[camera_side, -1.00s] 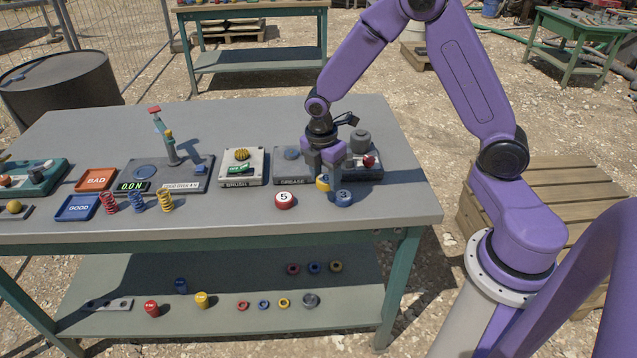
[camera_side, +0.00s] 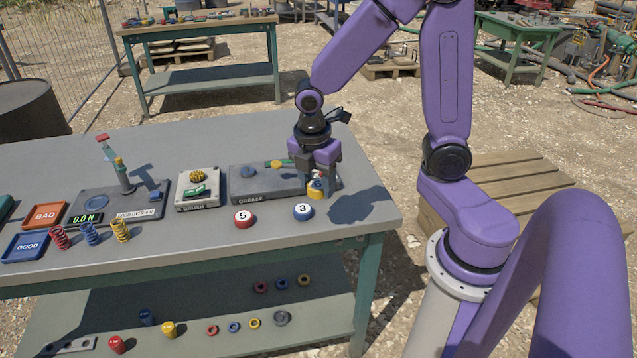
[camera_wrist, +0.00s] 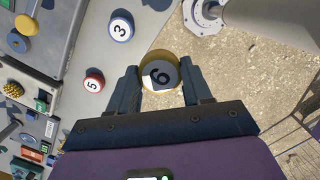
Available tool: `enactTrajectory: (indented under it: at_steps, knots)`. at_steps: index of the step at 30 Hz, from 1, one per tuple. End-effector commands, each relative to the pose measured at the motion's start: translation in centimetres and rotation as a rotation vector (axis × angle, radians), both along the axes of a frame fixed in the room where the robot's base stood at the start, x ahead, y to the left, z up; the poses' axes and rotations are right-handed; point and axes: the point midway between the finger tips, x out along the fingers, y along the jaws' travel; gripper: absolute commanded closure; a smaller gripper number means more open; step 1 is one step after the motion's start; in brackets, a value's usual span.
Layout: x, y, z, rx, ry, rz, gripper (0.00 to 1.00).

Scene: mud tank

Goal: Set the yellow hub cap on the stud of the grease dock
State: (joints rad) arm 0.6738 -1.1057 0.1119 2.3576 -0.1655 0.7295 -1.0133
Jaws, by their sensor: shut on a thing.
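The yellow hub cap (camera_side: 315,191) is in my gripper (camera_side: 318,179). In the wrist view the cap (camera_wrist: 160,74), its round face marked 6 or 9, sits between the two fingers (camera_wrist: 160,84). The grease dock (camera_side: 262,188) is a dark grey block labelled GREASE, left of my gripper. My gripper covers the dock's right end. The dock is also at the upper left of the wrist view (camera_wrist: 58,38). The cap's height above the table is unclear.
A red cap marked 5 (camera_side: 244,218) and a blue cap marked 3 (camera_side: 303,212) stand in front of the dock. The table's right edge is near my gripper.

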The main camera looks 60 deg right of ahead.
Motion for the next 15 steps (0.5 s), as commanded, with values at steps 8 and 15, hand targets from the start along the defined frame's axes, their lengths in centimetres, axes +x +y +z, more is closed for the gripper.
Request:
enactTrajectory:
  at_steps: [8, 15]
  knots:
    - [7.9, 0.5, 0.6, -0.001, -0.003, -0.005, 0.81]
    - [14.9, -0.5, 0.6, -0.001, -0.001, -0.006, 0.81]
